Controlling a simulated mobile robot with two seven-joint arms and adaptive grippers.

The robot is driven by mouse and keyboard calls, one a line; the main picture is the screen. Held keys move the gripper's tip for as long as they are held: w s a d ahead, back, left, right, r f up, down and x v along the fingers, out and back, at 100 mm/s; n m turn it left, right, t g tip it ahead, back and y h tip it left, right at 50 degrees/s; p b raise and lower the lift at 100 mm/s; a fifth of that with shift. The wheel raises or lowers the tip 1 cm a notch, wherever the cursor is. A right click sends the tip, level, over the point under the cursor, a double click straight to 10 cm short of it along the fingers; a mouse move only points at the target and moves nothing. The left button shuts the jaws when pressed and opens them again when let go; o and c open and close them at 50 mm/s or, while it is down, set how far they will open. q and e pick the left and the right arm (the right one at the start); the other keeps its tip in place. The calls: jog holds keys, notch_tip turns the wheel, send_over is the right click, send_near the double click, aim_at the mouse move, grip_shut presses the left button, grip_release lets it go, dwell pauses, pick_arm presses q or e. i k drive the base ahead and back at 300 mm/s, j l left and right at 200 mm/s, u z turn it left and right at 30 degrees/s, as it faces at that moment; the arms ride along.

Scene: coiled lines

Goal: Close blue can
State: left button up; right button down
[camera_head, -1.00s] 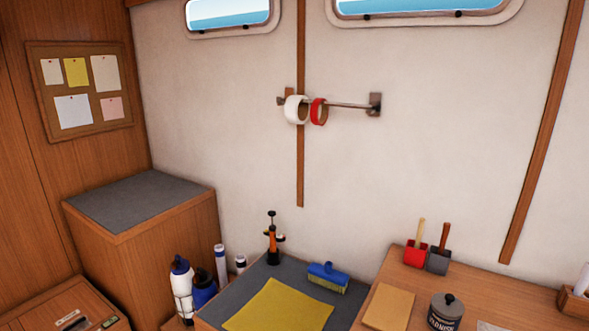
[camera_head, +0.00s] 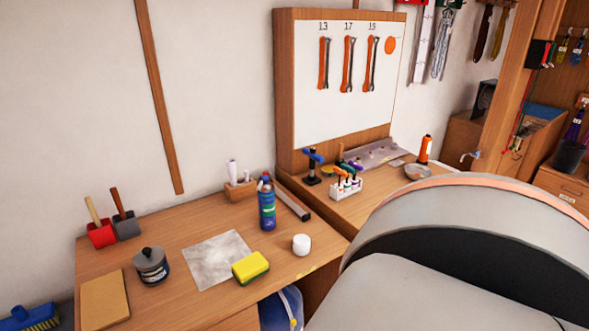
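A blue can (camera_head: 266,205) with a red and dark top stands upright on the wooden workbench (camera_head: 190,265), near its back right part. A small white round cap (camera_head: 301,244) sits apart from it on the bench, in front and to the right. I cannot make out the can's top clearly enough to tell whether it is covered. Neither of my grippers is in view.
A yellow sponge (camera_head: 250,267) and grey sheet (camera_head: 217,259) lie in front of the can. A dark varnish tin (camera_head: 151,265) stands left. A wooden holder (camera_head: 240,190) is behind the can; a grey bar (camera_head: 292,204) lies right of it.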

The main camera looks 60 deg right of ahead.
aim_at(266, 198)
jog(key=z, duration=1.6)
